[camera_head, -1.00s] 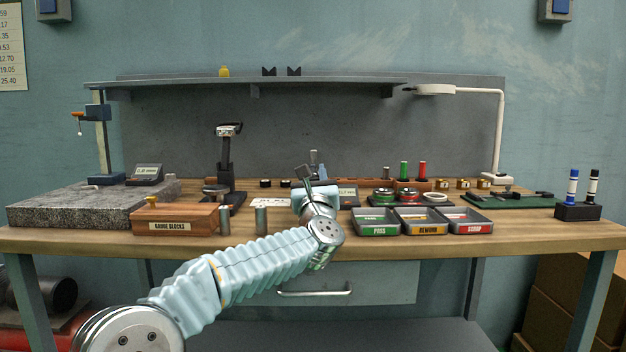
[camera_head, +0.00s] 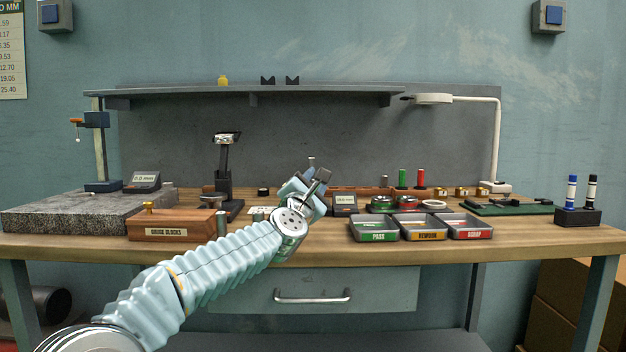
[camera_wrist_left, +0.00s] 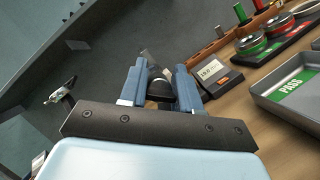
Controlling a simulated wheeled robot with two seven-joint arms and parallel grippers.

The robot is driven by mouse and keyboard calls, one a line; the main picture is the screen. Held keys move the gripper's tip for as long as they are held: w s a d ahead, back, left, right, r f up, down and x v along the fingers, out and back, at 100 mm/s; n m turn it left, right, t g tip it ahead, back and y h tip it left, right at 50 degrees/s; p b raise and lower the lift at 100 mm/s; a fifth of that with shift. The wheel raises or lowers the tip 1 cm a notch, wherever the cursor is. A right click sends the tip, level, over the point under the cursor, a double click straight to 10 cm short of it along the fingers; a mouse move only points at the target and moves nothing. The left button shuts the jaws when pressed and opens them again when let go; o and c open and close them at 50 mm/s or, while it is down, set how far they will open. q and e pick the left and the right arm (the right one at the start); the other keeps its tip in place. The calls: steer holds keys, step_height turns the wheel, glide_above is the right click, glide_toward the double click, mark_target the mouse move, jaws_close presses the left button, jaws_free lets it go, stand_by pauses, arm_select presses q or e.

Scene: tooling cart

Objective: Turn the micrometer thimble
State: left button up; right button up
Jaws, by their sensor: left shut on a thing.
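My left gripper (camera_head: 297,182) is over the middle of the bench, with its dark palm plate tilted up to the right. In the left wrist view its two blue fingers (camera_wrist_left: 160,88) are closed on a short dark round piece, which looks like the micrometer thimble (camera_wrist_left: 159,90). A light grey part (camera_wrist_left: 150,62) shows just beyond it. In the head view the hand hides the thimble, and a grey post top (camera_head: 311,161) shows behind. A small digital readout (camera_head: 345,200) stands right of the hand. My right gripper is not in view.
PASS (camera_head: 373,237), REWORK and SCRAP trays line the front right. A wooden gauge block box (camera_head: 165,233) and a granite plate (camera_head: 70,222) lie left. A dark stand (camera_head: 224,180) rises left of the hand. A lamp (camera_head: 497,130) stands at right.

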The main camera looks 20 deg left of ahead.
arm_select(q)
steer(key=m+g+h+p, duration=0.1)
steer(key=m+p, duration=0.1)
steer(key=m, duration=0.2)
steer(key=shift+d+r+p, duration=0.1)
steer(key=shift+r+p, duration=0.05)
steer(key=shift+p, duration=0.2)
steer(key=shift+f+m+g+h+p, duration=0.15)
steer(key=shift+m+g+p, duration=0.1)
steer(key=shift+m+p, duration=0.35)
steer(key=shift+f+m+g+h+p, duration=0.15)
steer(key=shift+m+g+p, duration=0.1)
steer(key=shift+m+p, duration=0.3)
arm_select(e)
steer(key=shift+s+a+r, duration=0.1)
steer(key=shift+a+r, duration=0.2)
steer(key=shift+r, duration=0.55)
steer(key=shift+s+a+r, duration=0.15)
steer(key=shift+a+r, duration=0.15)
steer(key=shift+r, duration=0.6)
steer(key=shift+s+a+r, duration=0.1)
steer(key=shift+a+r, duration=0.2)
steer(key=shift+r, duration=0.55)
arm_select(q)
steer(key=o, duration=1.1)
steer(key=shift+c, duration=0.2)
